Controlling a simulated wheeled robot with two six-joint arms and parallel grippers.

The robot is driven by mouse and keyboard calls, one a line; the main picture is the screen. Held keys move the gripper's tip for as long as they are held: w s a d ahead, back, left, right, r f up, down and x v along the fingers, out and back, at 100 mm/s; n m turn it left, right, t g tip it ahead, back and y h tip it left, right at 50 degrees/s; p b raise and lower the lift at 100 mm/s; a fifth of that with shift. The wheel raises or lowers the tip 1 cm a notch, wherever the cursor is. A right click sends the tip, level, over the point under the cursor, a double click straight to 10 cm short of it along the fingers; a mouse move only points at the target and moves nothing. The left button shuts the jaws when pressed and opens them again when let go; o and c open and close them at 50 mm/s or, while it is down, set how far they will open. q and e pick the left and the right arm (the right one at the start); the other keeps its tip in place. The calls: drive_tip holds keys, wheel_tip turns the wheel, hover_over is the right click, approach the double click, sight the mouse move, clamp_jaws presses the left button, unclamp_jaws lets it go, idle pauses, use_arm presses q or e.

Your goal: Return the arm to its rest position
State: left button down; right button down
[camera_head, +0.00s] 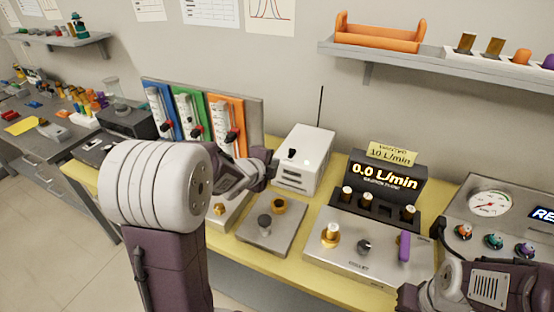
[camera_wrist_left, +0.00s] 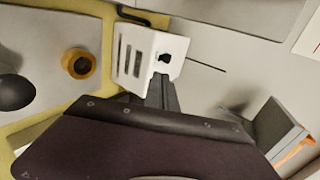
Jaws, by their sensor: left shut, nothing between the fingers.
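My left arm comes in from the left in the head view and reaches over the bench. Its gripper (camera_head: 268,168) is shut and empty, close to the left side of a white box (camera_head: 305,158) with a black knob and a thin antenna. In the left wrist view the shut dark fingers (camera_wrist_left: 162,92) overlap the white box (camera_wrist_left: 150,55); I cannot tell whether they touch it. My right arm shows at the bottom right of the head view; its gripper is not visible there.
Flowmeters on blue, green and orange panels (camera_head: 195,113) stand behind my left arm. A metal plate with a brass ring (camera_head: 278,205) lies in front of the white box. A flow display (camera_head: 385,177) and a gauge panel (camera_head: 490,203) stand to the right. A shelf (camera_head: 420,62) hangs above.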

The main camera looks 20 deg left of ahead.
use_arm(q)
drive_tip(key=shift+s+r, duration=0.1)
drive_tip(key=shift+r, duration=0.05)
drive_tip(key=d+r+h+p, duration=0.1)
drive_tip(key=d+r+p, duration=0.25)
drive_tip(key=d, duration=0.25)
drive_tip(key=s+f+n+g, duration=0.3)
drive_tip(key=s+n, duration=0.3)
drive_tip(key=s, duration=0.2)
drive_tip(key=s+d+f+n+g+p, duration=0.1)
drive_tip(key=s+f+n+g, duration=0.3)
drive_tip(key=s+f+n, duration=0.1)
drive_tip(key=s+f+n+g+y, duration=0.1)
drive_tip(key=s+f+n+g, duration=0.2)
drive_tip(key=s+n, duration=0.4)
drive_tip(key=s+f, duration=0.1)
drive_tip(key=s, duration=0.2)
drive_tip(key=shift+s+d+n+g+p, duration=0.15)
drive_tip(key=shift+s+n+g+p, duration=0.15)
drive_tip(key=shift+n+g, duration=0.1)
